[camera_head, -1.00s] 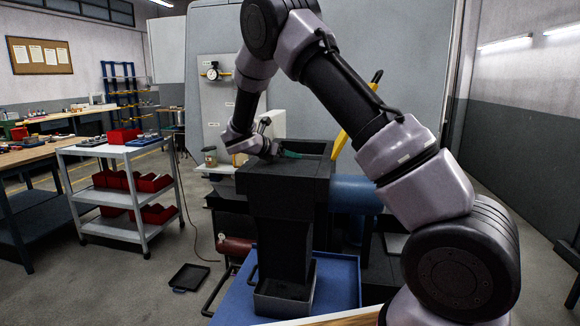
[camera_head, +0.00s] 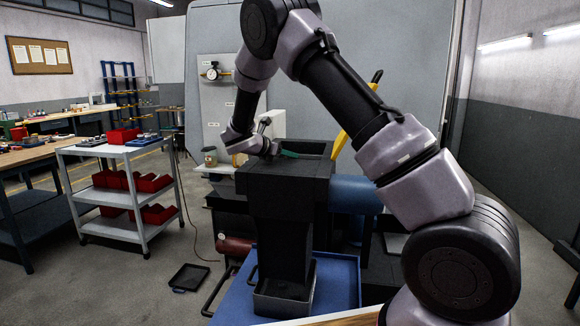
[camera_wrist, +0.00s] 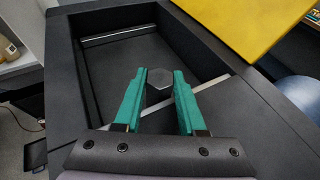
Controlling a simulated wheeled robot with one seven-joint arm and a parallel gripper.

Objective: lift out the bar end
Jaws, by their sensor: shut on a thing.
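The bar end (camera_wrist: 159,88) is a short dark grey six-sided piece, seen in the wrist view between the two green fingers. My gripper (camera_wrist: 161,74) is shut on it, a finger on each side. Below and around them is the dark open-topped hopper (camera_wrist: 100,62), with sloping inner walls. In the head view my gripper (camera_head: 290,154) reaches from the left into the top of the hopper (camera_head: 262,184). The bar end cannot be made out there. How far it is from the hopper's floor is hard to tell.
A yellow part (camera_wrist: 255,25) stands close at the hopper's far right edge in the wrist view. A blue tray (camera_head: 338,275) lies below the hopper. A grey trolley with red bins (camera_head: 118,150) stands to the left. A black floor tray (camera_head: 188,278) lies nearby.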

